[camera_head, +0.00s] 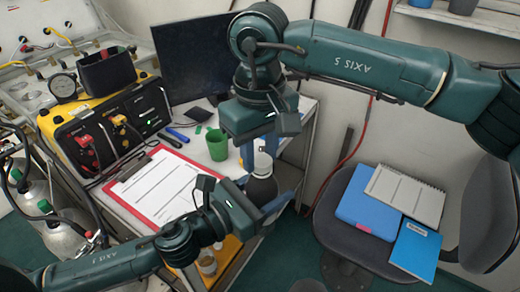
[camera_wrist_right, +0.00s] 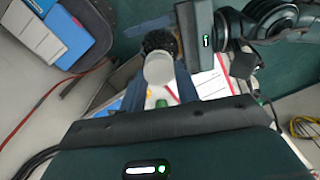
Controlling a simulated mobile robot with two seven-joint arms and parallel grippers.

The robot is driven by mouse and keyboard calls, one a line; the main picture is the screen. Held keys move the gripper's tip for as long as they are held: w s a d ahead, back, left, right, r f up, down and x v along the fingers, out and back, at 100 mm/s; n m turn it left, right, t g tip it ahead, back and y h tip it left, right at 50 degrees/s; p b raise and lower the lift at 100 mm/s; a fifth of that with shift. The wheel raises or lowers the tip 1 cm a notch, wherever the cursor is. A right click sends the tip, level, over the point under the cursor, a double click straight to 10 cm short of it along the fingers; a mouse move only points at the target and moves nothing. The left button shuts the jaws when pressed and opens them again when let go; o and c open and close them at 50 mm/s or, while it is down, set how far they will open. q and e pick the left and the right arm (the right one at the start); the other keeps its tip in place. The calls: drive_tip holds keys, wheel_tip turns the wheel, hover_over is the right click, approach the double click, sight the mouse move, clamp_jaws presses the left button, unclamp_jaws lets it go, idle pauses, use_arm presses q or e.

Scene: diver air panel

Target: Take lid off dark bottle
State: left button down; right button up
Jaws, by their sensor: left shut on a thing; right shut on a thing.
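The dark bottle (camera_head: 262,190) is upright at the right edge of the table, partly hidden by my grippers. Its pale lid (camera_head: 263,162) is at its top. In the right wrist view the lid (camera_wrist_right: 158,69) is a pale disc, with the dark bottle (camera_wrist_right: 158,42) just beyond it. My left gripper (camera_head: 264,198) comes in from the lower left and is shut on the bottle's body. My right gripper (camera_head: 259,168) points down from above and is shut on the lid. I cannot tell whether the lid still touches the bottle.
A clipboard with a red edge (camera_head: 126,205) and a green cup (camera_head: 217,144) are left of the bottle on the table. A dark monitor (camera_head: 195,60) and a yellow-and-black air panel (camera_head: 110,125) stand behind. A chair with blue folders (camera_head: 365,208) is at right.

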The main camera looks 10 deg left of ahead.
use_arm(q)
drive_tip(key=shift+s+d+r, duration=0.1)
drive_tip(key=shift+s+d, duration=0.05)
drive_tip(key=shift+s, duration=0.05)
use_arm(e)
drive_tip(key=shift+w+r, duration=0.15)
drive_tip(key=shift+r, duration=0.05)
drive_tip(key=shift+r, duration=0.6)
use_arm(q)
drive_tip(key=shift+w, duration=0.15)
use_arm(e)
drive_tip(key=shift+r, duration=0.35)
